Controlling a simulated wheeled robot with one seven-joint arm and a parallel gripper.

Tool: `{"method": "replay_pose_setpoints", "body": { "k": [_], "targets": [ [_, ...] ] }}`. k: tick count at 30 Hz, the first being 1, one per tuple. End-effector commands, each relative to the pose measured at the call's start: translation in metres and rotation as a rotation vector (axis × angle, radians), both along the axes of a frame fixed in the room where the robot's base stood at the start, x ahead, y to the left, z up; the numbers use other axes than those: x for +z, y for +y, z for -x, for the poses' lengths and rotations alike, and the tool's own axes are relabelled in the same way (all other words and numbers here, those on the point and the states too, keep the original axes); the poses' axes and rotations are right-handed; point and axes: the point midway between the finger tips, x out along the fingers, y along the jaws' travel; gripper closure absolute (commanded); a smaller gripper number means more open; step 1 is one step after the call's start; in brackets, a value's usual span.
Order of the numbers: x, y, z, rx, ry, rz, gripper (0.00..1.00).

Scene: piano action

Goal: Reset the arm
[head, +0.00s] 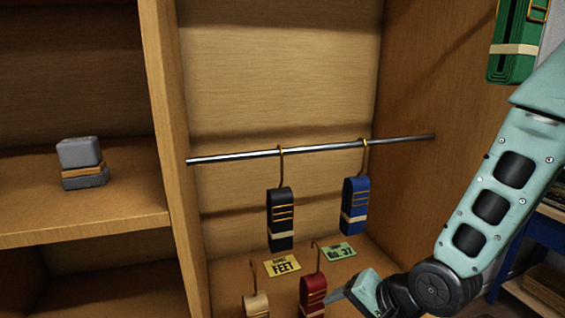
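My arm comes in from the right edge in the head view, bent down to a dark wrist joint. My gripper (340,296) is at the bottom of the view, pointing left, low inside the wooden cabinet. Its tip shows close to the right side of a red hanger bundle (313,294); I cannot tell whether they touch. Its fingers are small and partly out of view, so I cannot tell whether it is open or shut.
A metal rod (310,148) spans the cabinet, with black (280,218) and blue (355,203) bundles hanging from it. A cream bundle (257,304), yellow card (283,266) and green card (338,251) are below. Grey blocks (80,155) sit on the left shelf; a green bundle (514,45) hangs upper right.

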Motion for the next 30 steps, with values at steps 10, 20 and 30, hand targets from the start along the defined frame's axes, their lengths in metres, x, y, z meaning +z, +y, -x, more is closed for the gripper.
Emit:
{"method": "replay_pose_setpoints", "body": {
  "k": [10, 20, 30],
  "targets": [
    [0.014, -0.004, 0.111, 0.831, -0.004, 0.546, 0.29],
    [0.035, -0.014, 0.174, 1.214, 0.038, 0.632, 0.29],
    [0.036, -0.015, 0.174, 1.219, 0.041, 0.631, 0.29]
  ]
}}
